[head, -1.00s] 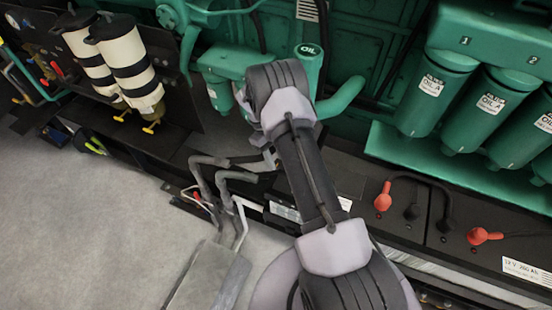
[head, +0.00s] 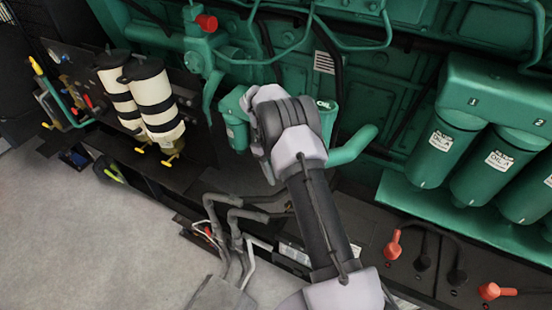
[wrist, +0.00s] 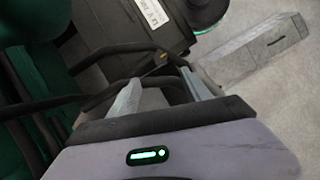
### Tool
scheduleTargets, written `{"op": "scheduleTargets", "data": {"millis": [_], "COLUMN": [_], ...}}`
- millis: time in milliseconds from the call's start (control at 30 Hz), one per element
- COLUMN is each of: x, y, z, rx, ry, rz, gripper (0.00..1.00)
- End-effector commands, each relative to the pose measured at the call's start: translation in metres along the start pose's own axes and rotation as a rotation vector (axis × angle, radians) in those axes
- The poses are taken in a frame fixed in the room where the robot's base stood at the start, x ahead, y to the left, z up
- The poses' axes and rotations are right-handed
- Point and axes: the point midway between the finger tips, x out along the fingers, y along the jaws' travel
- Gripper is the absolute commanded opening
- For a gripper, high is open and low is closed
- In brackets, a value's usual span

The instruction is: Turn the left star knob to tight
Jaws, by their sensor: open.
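I cannot make out a star knob for certain in either view. A red knob (head: 206,22) sits on green pipework at the upper left of the head view; its shape is too small to tell. Yellow handles (head: 172,160) hang under two white-and-black canisters (head: 157,104). My gripper (wrist: 160,76) is open in the wrist view, with nothing seen held between its two pale fingers. Dark cables and a black box (wrist: 125,35) lie beyond the fingertips.
Green oil filters (head: 433,150) hang at the right. Batteries with red terminal caps (head: 393,244) stand at the lower right. The grey floor (head: 90,240) at the lower left is clear.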

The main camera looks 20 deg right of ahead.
Motion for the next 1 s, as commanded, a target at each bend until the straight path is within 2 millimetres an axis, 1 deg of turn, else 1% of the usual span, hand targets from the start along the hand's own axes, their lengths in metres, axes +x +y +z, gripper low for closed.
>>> {"op": "scheduleTargets", "data": {"millis": [33,100,200,300,667,733,767,867,900,967,1000], "x": [-0.014,-0.027,-0.038,-0.042,-0.041,-0.047,-0.056,-0.107,-0.134,-0.169,-0.188], "y": [0.000,0.000,0.000,0.000,0.000,-0.001,-0.003,-0.020,-0.033,-0.057,-0.074], "z": [0.001,0.000,0.000,0.000,0.000,0.001,0.003,0.023,0.038,0.067,0.089], "rx": [-0.001,-0.001,0.000,-0.001,-0.001,0.005,0.012,0.069,0.104,0.165,0.208], "ry": [0.002,0.001,0.000,0.000,-0.001,0.009,0.022,0.114,0.167,0.257,0.318], "rz": [0.001,0.001,0.000,-0.001,0.000,0.001,0.003,0.008,0.007,-0.002,-0.014], "gripper": [0.57,0.57,0.57,0.57,0.57,0.57,0.57,0.57,0.57,0.57,0.57]}}
